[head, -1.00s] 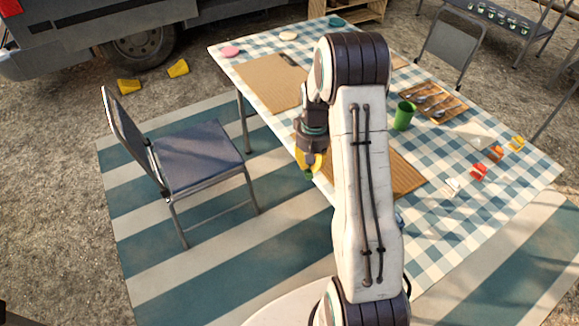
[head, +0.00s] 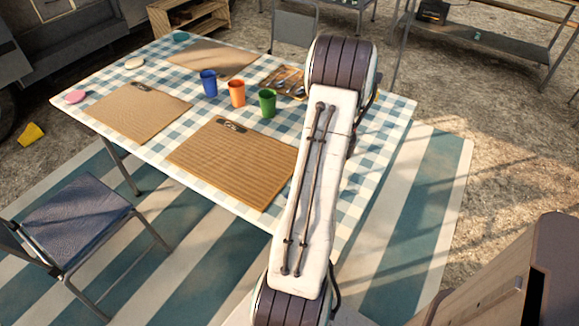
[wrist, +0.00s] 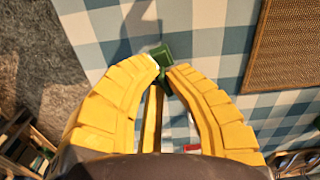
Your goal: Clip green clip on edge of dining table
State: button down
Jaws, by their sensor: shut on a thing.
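The green clip (wrist: 163,53) sits at the fingertips of my gripper (wrist: 162,71), whose yellow fingers are shut on it. In the wrist view the clip shows in front of the checked cloth of the dining table (wrist: 100,22). The table edge, with gravel beyond it, runs down the left of that view. I cannot tell whether the clip touches the cloth. In the head view the table (head: 130,77) is seen whole except where my arm crosses its right part. My gripper and the clip are hidden behind the arm there.
Wicker placemats (head: 240,160) lie on the table, with blue (head: 208,83), orange (head: 237,93) and green (head: 267,103) cups. A red item (wrist: 193,152) shows below the fingers. A chair (head: 75,220) stands at front left; a brown cabinet (head: 515,285) is at lower right.

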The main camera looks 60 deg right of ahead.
aim_at(357, 205)
jog(key=s+f+m+b, duration=0.1)
jog(key=s+f+m, duration=0.1)
jog(key=s+m, duration=1.8)
jog(key=shift+s+b, duration=0.4)
jog(key=shift+s, duration=0.85)
jog(key=w+f+b, duration=0.2)
jog(key=w+f, duration=0.1)
jog(key=w, duration=0.4)
jog(key=shift+w+a, duration=0.3)
jog(key=shift+w+a+r+b, duration=0.1)
jog(key=shift+w+b, duration=0.1)
jog(key=shift+w, duration=1)
jog(key=shift+w+a+b, duration=0.1)
jog(key=shift+w+b, duration=0.05)
jog(key=shift+w, duration=1.05)
dwell(0.5)
jog(key=shift+w, duration=0.25)
dwell(0.5)
